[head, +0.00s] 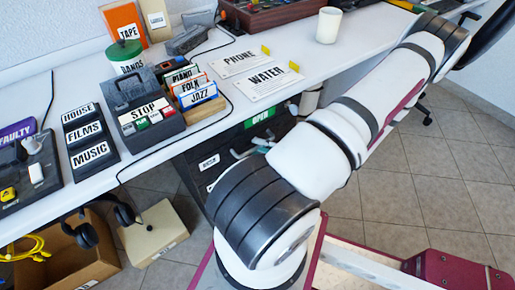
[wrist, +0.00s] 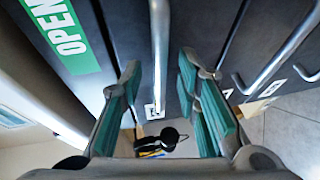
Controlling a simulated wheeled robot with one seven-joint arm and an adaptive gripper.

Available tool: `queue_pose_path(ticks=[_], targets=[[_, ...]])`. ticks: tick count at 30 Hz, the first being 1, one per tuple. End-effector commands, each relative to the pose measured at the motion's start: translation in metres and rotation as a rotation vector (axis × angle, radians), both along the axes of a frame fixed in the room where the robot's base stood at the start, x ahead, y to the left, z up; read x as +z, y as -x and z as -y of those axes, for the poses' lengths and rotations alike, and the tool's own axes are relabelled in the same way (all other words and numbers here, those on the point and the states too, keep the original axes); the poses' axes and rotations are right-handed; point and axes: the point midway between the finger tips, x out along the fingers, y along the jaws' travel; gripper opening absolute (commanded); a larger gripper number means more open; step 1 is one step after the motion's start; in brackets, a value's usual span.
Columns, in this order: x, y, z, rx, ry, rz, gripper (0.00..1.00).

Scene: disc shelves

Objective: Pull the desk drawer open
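The dark drawer unit (head: 200,150) stands under the white desk, and a green OPEN label (head: 260,117) marks its top drawer. In the wrist view the OPEN label (wrist: 65,35) is at upper left, beside the drawer's long silver bar handle (wrist: 159,45). My gripper (wrist: 160,75) is open, with its teal-padded fingers on either side of the handle's line. A clear gap shows between each finger and the bar. The drawer looks shut.
Other drawer handles (wrist: 280,58) are at right in the wrist view. A cardboard box (head: 65,262) and headphones (head: 88,232) are below. Tiled floor is open at right.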

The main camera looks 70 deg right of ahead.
Motion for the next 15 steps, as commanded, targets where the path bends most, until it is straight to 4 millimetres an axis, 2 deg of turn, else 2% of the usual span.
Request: queue_pose_path(ticks=[4,14,15], targets=[[-0.0026,-0.0111,0.0016,0.001,0.000,0.000,0.30],[-0.0026,-0.0138,0.0019,0.000,0.000,-0.001,0.30],[-0.0026,-0.0138,0.0019,0.000,0.000,-0.001,0.23]])
